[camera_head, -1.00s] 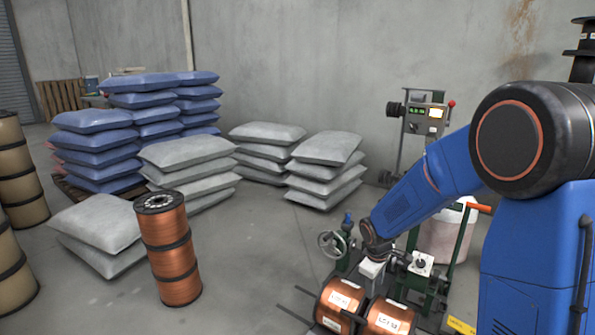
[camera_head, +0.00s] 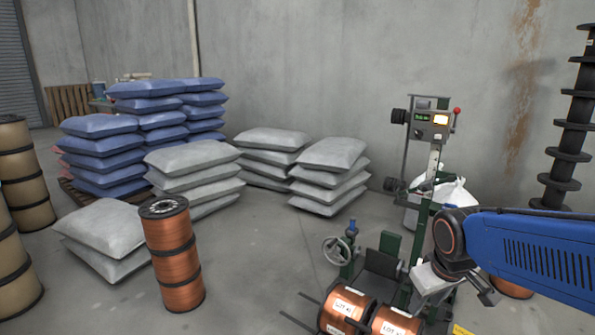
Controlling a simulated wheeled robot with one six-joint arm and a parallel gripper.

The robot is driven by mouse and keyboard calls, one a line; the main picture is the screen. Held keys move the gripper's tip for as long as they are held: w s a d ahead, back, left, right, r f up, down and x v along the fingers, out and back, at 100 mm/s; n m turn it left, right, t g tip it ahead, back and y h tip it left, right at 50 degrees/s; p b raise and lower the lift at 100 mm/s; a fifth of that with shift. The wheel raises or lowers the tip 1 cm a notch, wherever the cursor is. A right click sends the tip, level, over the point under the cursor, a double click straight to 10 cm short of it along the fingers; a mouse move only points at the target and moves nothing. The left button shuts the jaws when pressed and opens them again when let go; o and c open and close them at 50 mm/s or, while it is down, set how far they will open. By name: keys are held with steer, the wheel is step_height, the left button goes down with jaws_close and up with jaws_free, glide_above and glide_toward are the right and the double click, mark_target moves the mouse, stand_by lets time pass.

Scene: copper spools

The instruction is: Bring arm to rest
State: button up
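My blue arm (camera_head: 535,255) reaches in from the right edge, with its forearm nearly level. Its dark wrist joint (camera_head: 449,238) is at the left end. My gripper (camera_head: 434,280) shows as a pale grey block below the wrist, in front of the green machine and above and right of the copper spools. The fingers are too small and unclear to show their opening. I see no spool lifted by it. Two copper spools with lot labels, the left one (camera_head: 345,307) and the right one (camera_head: 396,322), lie side by side at the bottom, partly cut off.
The green machine (camera_head: 390,243) with a handwheel (camera_head: 337,250) and control box (camera_head: 431,119) stands close by. A stack of copper spools (camera_head: 173,255) stands left. Grey sacks (camera_head: 330,175) and blue sacks (camera_head: 105,150) are behind. A dark ribbed column (camera_head: 567,155) is at right. Middle floor is clear.

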steer(key=s+r+m+t, duration=0.1)
steer(key=s+r+m, duration=0.1)
steer(key=s, duration=1)
steer(key=shift+s+r+m+y, duration=0.15)
steer(key=shift+s+m+y, duration=0.15)
steer(key=shift+s+m, duration=0.15)
